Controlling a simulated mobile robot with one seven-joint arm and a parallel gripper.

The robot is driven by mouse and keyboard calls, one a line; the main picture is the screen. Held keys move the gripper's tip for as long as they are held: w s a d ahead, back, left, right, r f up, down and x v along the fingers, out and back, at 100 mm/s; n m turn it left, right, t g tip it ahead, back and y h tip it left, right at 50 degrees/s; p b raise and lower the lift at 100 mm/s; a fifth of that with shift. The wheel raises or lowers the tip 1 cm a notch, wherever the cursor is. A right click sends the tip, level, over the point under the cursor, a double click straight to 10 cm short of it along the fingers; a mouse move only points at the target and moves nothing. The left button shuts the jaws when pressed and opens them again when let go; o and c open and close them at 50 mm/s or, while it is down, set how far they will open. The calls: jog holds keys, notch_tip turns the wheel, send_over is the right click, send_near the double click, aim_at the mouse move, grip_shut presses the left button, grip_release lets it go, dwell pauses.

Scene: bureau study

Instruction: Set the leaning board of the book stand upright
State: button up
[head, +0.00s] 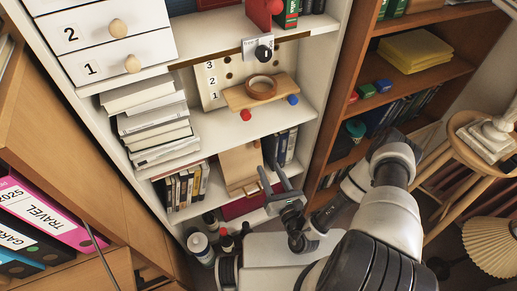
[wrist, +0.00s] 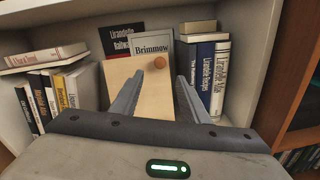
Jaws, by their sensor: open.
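The book stand's board (wrist: 140,88) is a pale wooden panel with a round brown knob (wrist: 159,62) near its top right. In the wrist view it stands between two groups of books and looks tilted. In the head view the board (head: 238,165) shows on the lower shelf of the white bookcase. My gripper (head: 271,168) is open and empty in front of that shelf. In the wrist view its two fingers (wrist: 160,77) point toward the board, apart, with the board's face and knob between and beyond them. Contact cannot be told. The stand's lower part is hidden by my gripper.
Upright books stand left (wrist: 62,92) and right (wrist: 204,80) of the board. A grey Brimmow book (wrist: 152,46) is behind it. The shelf above holds a book stack (head: 155,125) and a numbered board (head: 208,85). Bottles (head: 200,245) stand low at left.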

aim_at(258, 147)
jog(key=b+x, duration=0.1)
jog(key=x, duration=1)
jog(key=shift+w+b, duration=0.25)
jog(key=shift+b, duration=0.05)
jog(key=shift+f, duration=0.1)
grip_shut()
